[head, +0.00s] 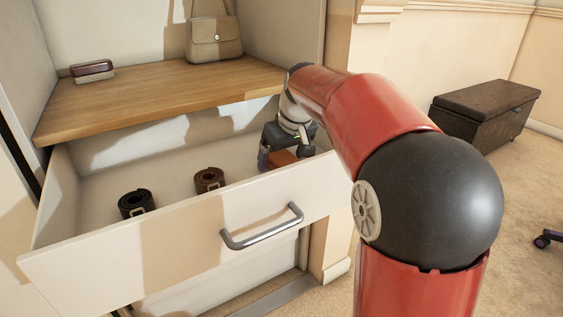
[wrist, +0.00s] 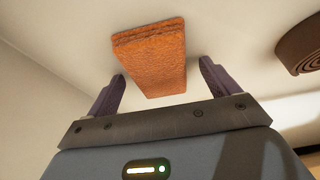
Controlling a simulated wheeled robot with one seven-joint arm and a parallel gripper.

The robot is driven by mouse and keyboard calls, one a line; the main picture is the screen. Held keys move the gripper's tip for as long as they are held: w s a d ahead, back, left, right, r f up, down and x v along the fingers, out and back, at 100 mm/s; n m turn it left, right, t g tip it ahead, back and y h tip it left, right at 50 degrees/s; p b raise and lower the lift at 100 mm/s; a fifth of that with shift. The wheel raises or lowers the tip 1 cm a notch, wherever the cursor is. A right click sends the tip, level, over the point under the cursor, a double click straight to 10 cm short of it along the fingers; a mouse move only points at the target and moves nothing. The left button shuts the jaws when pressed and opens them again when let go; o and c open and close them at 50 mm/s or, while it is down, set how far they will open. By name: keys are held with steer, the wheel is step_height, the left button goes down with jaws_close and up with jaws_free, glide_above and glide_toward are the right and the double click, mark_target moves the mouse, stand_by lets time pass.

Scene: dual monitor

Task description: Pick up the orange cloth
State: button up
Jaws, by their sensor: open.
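The orange cloth (wrist: 152,62) is a folded, thick rectangular piece lying on the pale drawer floor. In the wrist view it shows just beyond and between my gripper's two fingers (wrist: 162,88). My gripper is open, and the cloth is not clamped. In the head view my gripper (head: 284,157) is down inside the right end of the open drawer, and part of the orange cloth (head: 281,159) shows by its fingers. My gripper hides the rest of the cloth there.
The open drawer (head: 180,232) has a front wall with a metal handle (head: 262,228). A black rolled belt (head: 136,203) and a brown rolled belt (head: 209,180) lie left of my gripper. A wooden shelf (head: 150,97) overhangs the back, holding a bag (head: 213,38) and a small case (head: 92,70).

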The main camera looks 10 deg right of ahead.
steer(key=c, duration=1.1)
steer(key=shift+o, duration=0.2)
steer(key=shift+r, duration=0.1)
